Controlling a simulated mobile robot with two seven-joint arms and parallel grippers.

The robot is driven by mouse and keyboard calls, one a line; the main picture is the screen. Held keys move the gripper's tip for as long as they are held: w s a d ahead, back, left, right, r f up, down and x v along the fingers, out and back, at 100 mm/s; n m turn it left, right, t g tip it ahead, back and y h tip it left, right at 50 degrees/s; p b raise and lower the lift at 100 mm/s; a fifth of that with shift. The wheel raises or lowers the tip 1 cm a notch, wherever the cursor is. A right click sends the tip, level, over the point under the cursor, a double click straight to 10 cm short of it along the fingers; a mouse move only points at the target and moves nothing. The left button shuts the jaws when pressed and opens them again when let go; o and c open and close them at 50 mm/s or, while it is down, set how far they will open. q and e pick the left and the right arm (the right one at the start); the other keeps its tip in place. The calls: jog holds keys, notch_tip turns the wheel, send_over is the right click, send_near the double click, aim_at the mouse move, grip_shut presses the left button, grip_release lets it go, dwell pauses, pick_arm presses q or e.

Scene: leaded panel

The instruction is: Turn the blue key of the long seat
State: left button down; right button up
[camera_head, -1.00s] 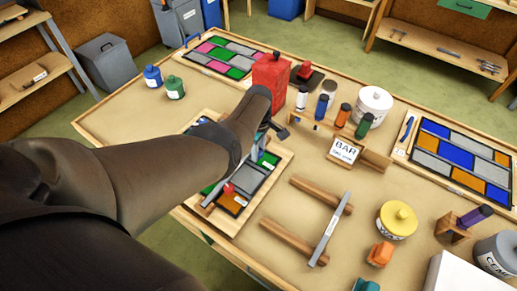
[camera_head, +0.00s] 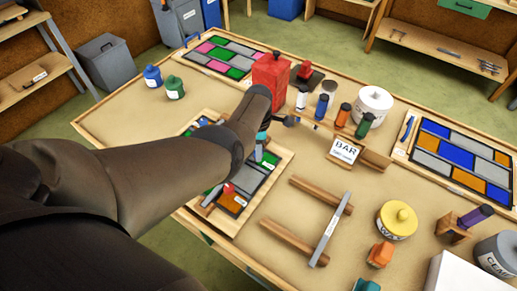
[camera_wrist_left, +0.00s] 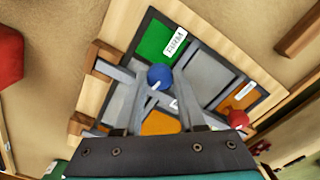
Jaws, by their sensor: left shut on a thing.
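In the left wrist view the blue key (camera_wrist_left: 159,73) has a round knob with a pale mark, and it sits over the grey part of the small leaded panel (camera_wrist_left: 128,101). My left gripper (camera_wrist_left: 160,82) is shut on this knob, a finger on each side. A red key (camera_wrist_left: 238,118) stands by an orange pane at the right; it also shows in the head view (camera_head: 228,188). In the head view my left arm comes in over the panel board (camera_head: 286,157) and hides the blue key and most of the gripper. My right gripper is out of view.
A red can (camera_head: 270,75) and a row of coloured bottles stand behind the panel. A block labelled BAR (camera_head: 344,151) and wooden rails with a metal bar (camera_head: 329,230) lie to its right. Bare table shows at the left front of the blue and green pots.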

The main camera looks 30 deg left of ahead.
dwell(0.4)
pick_arm(q)
jog(key=c, duration=0.5)
grip_release()
jog(key=shift+r+p, duration=0.3)
jog(key=shift+r, duration=0.2)
notch_tip(320, 180, up, 7)
jog(key=p, duration=0.3)
jog(key=shift+f, duration=0.1)
notch_tip(320, 180, up, 8)
jog(key=p, duration=0.1)
jog(key=shift+f, duration=0.25)
